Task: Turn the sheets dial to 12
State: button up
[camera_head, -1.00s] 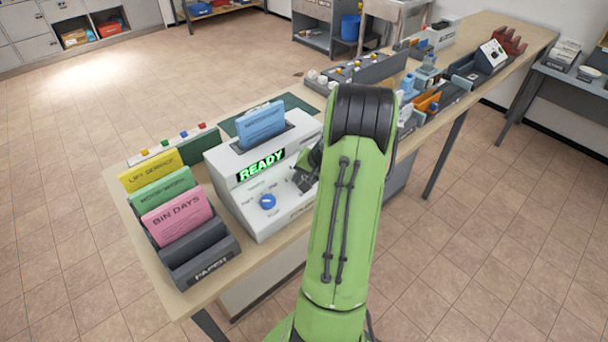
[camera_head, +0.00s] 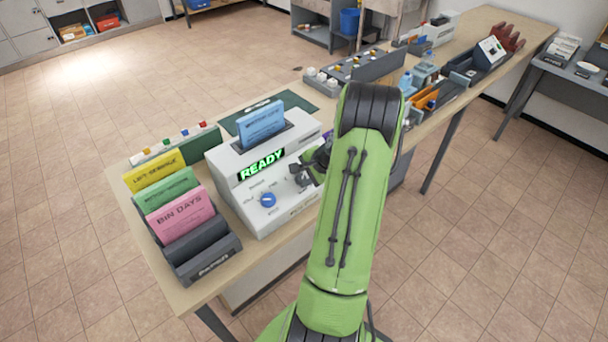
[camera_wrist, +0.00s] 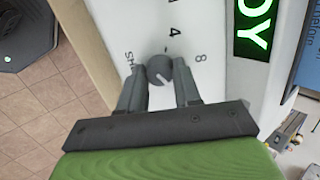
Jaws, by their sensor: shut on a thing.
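The sheets dial is a small dark grey round knob (camera_wrist: 158,69) with a light pointer mark, on the white front panel of the machine (camera_head: 238,187). Around it in the wrist view are a "4", an "8" and a partly covered label starting "SH". The mark appears to slant toward the lower right; its exact setting is unclear. My gripper (camera_wrist: 160,80) is shut on the knob, one finger on each side. In the head view my gripper (camera_head: 303,174) is at the panel's right part and hides the knob.
A blue knob (camera_head: 268,200) sits on the panel left of my gripper. The green READY display (camera_head: 262,163) is above. A paper rack (camera_head: 205,258) with yellow, green and pink stacks stands left of the machine. Blue sheets (camera_head: 261,125) stand in its top.

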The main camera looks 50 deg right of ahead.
dwell(0.4)
jog(key=o, duration=1.1)
jog(key=shift+c, duration=0.2)
jog(key=p+v, duration=0.1)
jog(key=v, duration=1.4)
jog(key=shift+s+r+p, duration=0.3)
